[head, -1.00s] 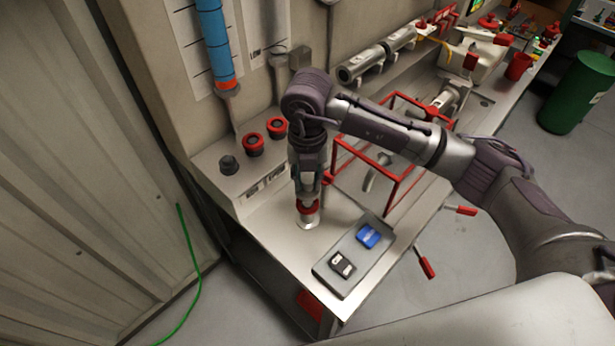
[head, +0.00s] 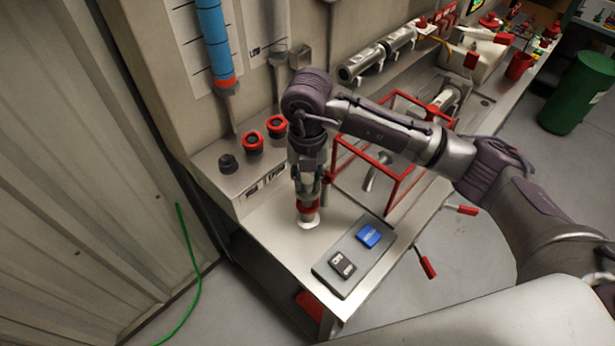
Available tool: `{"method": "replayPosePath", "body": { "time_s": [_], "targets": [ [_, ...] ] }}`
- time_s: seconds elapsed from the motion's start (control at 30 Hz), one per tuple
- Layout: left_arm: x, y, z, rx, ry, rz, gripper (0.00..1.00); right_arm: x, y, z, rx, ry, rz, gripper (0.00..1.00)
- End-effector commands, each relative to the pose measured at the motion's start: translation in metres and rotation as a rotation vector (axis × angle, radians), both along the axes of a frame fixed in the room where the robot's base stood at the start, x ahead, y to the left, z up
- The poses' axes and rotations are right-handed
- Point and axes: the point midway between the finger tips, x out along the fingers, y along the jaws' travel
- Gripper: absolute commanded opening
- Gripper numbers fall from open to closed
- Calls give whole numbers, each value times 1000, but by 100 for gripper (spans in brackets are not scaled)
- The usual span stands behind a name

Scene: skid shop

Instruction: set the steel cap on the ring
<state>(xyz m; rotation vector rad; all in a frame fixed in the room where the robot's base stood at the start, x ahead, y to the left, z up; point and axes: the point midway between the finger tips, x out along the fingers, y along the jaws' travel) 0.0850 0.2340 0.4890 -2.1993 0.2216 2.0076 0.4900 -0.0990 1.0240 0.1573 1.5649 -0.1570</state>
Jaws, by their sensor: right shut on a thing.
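My right gripper (head: 308,201) points straight down over the front left part of the bench. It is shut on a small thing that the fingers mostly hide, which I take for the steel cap. A red band (head: 307,210) shows at the fingertips. A pale round metal piece (head: 308,222) shows directly under the band, at the bench top. I cannot tell which of these is cap and which is ring, or whether they touch. My left gripper is not in view.
A black knob (head: 228,163) and two red-rimmed pieces (head: 253,144) sit on the raised ledge at left.

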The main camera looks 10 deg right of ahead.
Motion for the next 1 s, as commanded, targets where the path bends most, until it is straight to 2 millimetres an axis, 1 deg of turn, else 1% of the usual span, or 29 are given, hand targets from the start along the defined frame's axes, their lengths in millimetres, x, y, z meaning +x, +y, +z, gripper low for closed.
{"method": "replayPosePath", "body": {
  "time_s": [0.6,1.0],
  "targets": [
    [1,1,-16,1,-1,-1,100,0,0,-17,0,0,0,3],
    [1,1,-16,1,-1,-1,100,0,0,-18,0,0,0,3]
  ]
}}
